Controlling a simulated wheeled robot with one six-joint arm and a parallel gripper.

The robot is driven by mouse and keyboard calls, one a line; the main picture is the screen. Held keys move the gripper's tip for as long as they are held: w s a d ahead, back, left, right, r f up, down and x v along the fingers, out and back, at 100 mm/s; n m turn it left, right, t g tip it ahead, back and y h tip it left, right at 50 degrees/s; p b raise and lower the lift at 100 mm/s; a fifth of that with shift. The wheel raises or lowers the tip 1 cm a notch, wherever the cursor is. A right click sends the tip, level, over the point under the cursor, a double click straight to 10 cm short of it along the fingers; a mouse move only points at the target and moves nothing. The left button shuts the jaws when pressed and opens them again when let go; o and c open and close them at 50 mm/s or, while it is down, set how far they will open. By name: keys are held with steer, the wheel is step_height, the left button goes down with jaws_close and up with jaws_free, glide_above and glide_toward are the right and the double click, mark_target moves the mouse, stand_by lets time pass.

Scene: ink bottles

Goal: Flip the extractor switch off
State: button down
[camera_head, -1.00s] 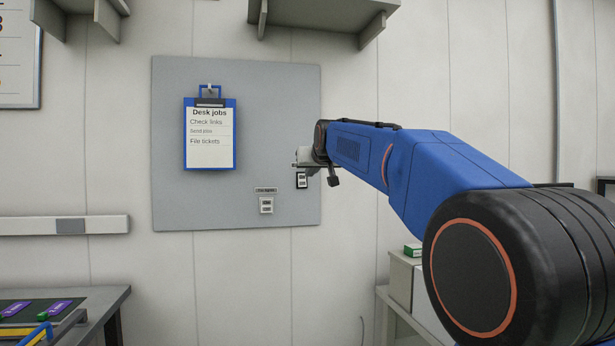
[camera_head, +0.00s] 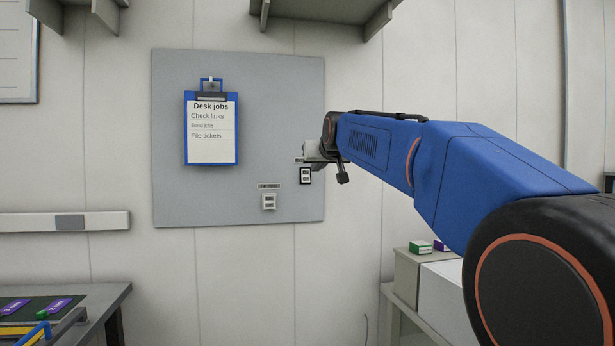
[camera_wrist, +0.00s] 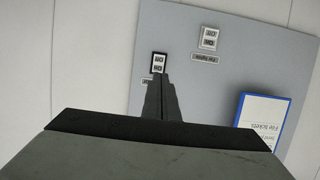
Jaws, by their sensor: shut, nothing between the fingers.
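Two small switches are on the grey wall panel (camera_head: 275,100). One has a black frame (camera_head: 305,176) and is near the panel's right edge; it also shows in the wrist view (camera_wrist: 158,62). The other has a pale frame (camera_head: 268,202); it also shows in the wrist view (camera_wrist: 208,39). My gripper (camera_head: 299,160) is shut and empty. In the wrist view its fingertips (camera_wrist: 158,76) are at the black-framed switch, covering part of its label; contact is unclear.
A blue clipboard (camera_head: 211,130) hangs on the panel, left of the switches. Shelves (camera_head: 325,15) jut out above. A desk (camera_head: 100,298) stands at lower left, and a cabinet (camera_head: 408,275) with small boxes stands at lower right. The wall below the panel is clear.

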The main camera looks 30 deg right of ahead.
mark_target(305, 179)
stand_by(0.3)
steer(key=x, duration=1.4)
steer(key=shift+w+f, duration=0.1)
stand_by(0.4)
